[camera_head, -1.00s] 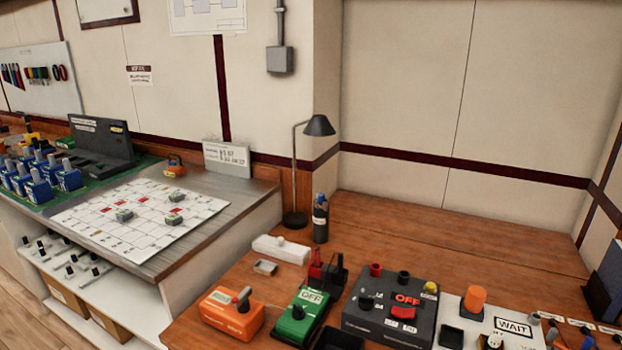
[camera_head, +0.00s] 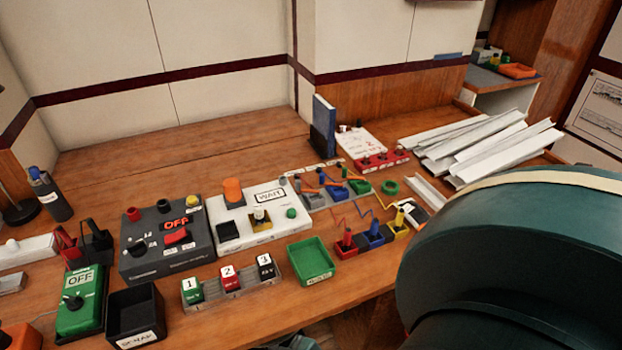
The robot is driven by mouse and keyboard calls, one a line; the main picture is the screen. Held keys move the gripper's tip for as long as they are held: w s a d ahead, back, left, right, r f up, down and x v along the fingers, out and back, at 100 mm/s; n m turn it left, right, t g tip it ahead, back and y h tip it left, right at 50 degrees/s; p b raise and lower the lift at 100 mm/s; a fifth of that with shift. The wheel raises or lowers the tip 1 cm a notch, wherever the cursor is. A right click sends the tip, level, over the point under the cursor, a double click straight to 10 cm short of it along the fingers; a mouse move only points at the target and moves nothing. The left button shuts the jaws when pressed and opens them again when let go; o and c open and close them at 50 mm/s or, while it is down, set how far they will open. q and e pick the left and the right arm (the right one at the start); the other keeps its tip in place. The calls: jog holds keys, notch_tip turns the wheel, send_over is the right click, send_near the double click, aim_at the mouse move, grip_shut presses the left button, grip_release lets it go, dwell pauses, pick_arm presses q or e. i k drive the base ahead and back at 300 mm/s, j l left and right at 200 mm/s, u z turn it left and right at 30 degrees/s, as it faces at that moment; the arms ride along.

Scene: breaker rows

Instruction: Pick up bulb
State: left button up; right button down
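I cannot clearly pick out the bulb. A small pale, rounded piece (camera_head: 259,213) stands upright on a white and yellow block on the white WAIT panel (camera_head: 284,212), and it may be the bulb, but it is too small to be sure. An orange cylinder (camera_head: 233,190) stands behind it on the same panel. Neither gripper shows its fingers. A large teal link of my arm fills the lower right and hides that part of the bench.
The bench holds a dark OFF box (camera_head: 165,244), a green OFF box (camera_head: 80,300), a black bin (camera_head: 136,312), an empty green tray (camera_head: 311,260), a rack with numbered blocks (camera_head: 232,288) and white channels (camera_head: 480,148). The bench's back left (camera_head: 130,160) is clear.

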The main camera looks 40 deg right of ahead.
aim_at(259, 216)
jog(key=z, duration=1)
